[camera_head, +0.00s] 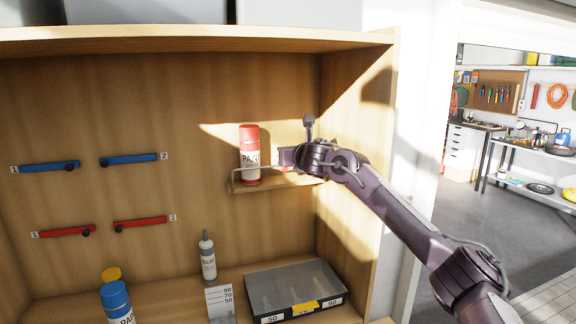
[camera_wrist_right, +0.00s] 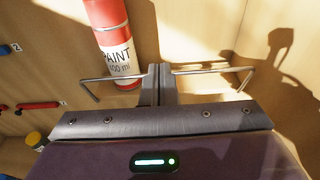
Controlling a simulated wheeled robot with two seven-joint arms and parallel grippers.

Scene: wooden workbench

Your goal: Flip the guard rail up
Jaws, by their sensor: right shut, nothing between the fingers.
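The guard rail (camera_head: 233,179) is a thin metal wire on the front of a small wooden shelf (camera_head: 270,187). In the head view its top bar stands above the shelf edge and crosses in front of a red and white paint can (camera_head: 249,158). In the right wrist view the rail (camera_wrist_right: 205,71) spans both sides of my right gripper (camera_wrist_right: 160,70), with its ends bent down. The right gripper (camera_head: 285,157) is shut and empty, with its fingers at the middle of the rail. The fingers hide that part, so contact is unclear. My left gripper is not in view.
Blue bars (camera_head: 130,159) and red bars (camera_head: 140,221) are on the cabinet's back panel. The cabinet's right wall (camera_head: 350,130) is close to my right arm.

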